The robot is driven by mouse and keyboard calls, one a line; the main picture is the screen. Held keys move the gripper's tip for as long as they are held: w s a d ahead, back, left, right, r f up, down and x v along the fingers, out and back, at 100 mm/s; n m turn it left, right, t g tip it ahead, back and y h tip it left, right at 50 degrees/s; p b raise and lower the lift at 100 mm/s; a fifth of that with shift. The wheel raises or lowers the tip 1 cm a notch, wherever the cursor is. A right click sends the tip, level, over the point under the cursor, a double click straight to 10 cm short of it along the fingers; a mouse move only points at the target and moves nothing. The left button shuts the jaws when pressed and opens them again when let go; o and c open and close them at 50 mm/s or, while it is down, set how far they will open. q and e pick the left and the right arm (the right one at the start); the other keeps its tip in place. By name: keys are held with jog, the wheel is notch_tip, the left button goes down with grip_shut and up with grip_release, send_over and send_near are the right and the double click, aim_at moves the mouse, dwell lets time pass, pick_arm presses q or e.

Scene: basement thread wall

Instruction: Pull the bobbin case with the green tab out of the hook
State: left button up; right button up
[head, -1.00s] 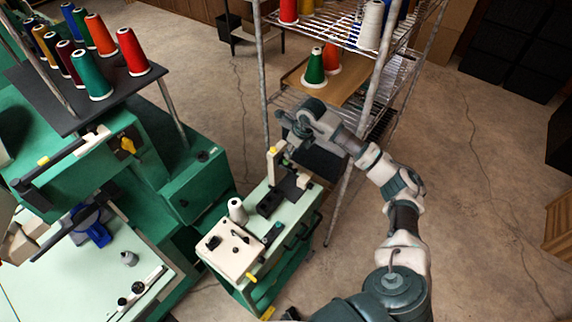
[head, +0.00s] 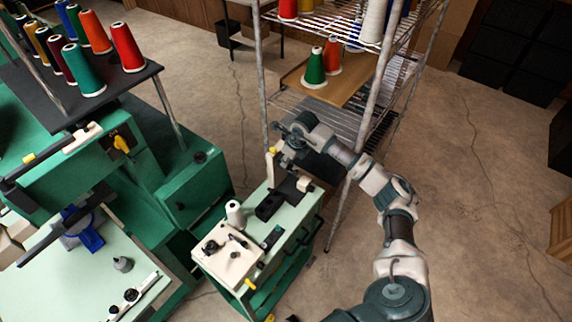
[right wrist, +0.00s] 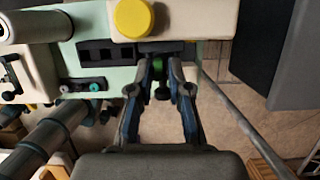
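My right gripper (head: 285,148) is at the head of the small cream and green machine (head: 270,165) on the cart. In the right wrist view its two fingers (right wrist: 163,68) are apart, with a gap between the tips. A small green piece (right wrist: 162,93), likely the green tab, shows in that gap, below a dark part. I cannot tell whether either finger touches it. The bobbin case and hook are mostly hidden by the fingers and the machine head. My left gripper is not in view.
A wire shelf (head: 372,95) with thread cones stands close behind my right arm. A large green machine (head: 130,175) stands left of the cart. A yellow knob (right wrist: 133,18) is just above the fingers. A white cone (head: 235,213) stands on the cart. Open floor lies to the right.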

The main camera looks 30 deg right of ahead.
grip_shut()
jog(key=shift+r, duration=0.1)
jog(key=shift+r+p, duration=1)
jog(key=shift+r, duration=0.4)
jog(key=shift+r+p, duration=1.4)
jog(key=shift+r, duration=0.65)
jog(key=shift+f, duration=0.1)
